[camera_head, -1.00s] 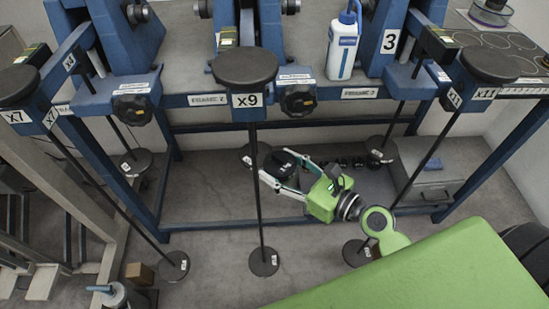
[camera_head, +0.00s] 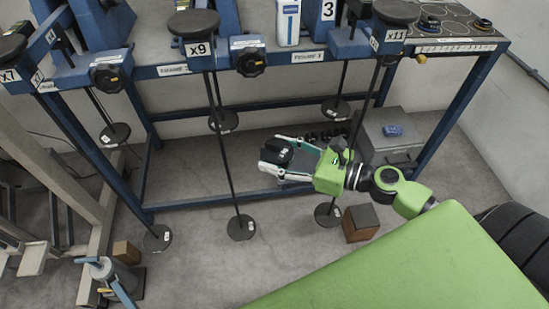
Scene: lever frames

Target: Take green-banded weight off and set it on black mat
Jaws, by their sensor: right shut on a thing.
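My right gripper (camera_head: 275,156) is shut on a black round weight (camera_head: 292,156), held in the air in front of the frames, right of the x9 rod. The fingers lie on either side of it. I cannot make out a green band on it. A black mat (camera_head: 455,40) with outlined circles lies on the bench at the upper right. Two small round weights, one with a yellowish ring (camera_head: 430,22) and one with a blue ring (camera_head: 482,24), stand on the mat's far part. My left gripper is not in view.
The blue frame bench carries levers marked x7, x9 (camera_head: 194,24) and x11 (camera_head: 397,14), with thin rods hanging to black discs (camera_head: 241,228). A grey box (camera_head: 385,135) stands under the bench at right. A brown block (camera_head: 360,222) sits on the floor below my right arm.

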